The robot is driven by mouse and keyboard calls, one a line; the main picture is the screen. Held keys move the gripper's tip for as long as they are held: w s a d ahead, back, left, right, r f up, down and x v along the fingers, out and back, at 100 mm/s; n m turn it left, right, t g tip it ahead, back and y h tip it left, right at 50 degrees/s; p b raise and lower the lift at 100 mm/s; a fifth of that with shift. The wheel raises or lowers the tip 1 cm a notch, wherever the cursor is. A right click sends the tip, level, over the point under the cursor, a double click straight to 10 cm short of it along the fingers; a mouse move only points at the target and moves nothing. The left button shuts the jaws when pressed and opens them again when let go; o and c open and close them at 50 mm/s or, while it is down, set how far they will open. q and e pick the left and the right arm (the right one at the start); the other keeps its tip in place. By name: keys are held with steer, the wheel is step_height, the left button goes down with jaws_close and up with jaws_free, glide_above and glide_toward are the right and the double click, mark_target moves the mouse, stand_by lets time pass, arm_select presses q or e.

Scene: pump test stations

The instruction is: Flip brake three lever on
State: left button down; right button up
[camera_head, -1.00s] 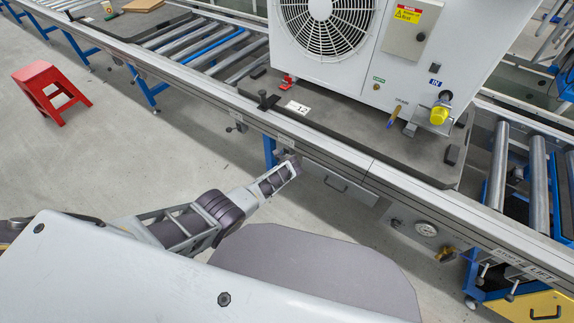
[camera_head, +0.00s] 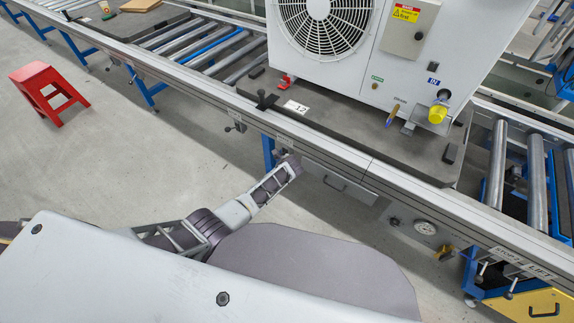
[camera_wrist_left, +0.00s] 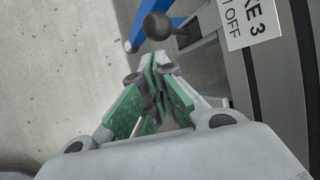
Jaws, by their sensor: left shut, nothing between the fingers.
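The brake three lever shows in the left wrist view as a dark round knob (camera_wrist_left: 157,26) on a grey stem at the top. Beside it is a white label (camera_wrist_left: 245,20) whose visible part reads "KE 3" and "OFF". My left gripper (camera_wrist_left: 160,62) is shut and empty, its fingertips just below the knob; I cannot tell whether they touch the lever. In the head view my left gripper (camera_head: 288,160) is at the conveyor's front rail (camera_head: 335,158), and the lever is hard to make out there. My right gripper is not in view.
A white unit with a fan (camera_head: 325,25) stands on a dark pallet (camera_head: 345,130) above the rail. A gauge (camera_head: 425,228) and a yellow valve (camera_head: 444,252) are right along the front. A red stool (camera_head: 48,90) stands on open floor at left.

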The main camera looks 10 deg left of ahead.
arm_select(q)
steer(key=v, duration=0.8)
steer(key=shift+r, duration=0.2)
stand_by(0.6)
steer(key=shift+s, duration=0.1)
steer(key=shift+d, duration=0.1)
stand_by(0.4)
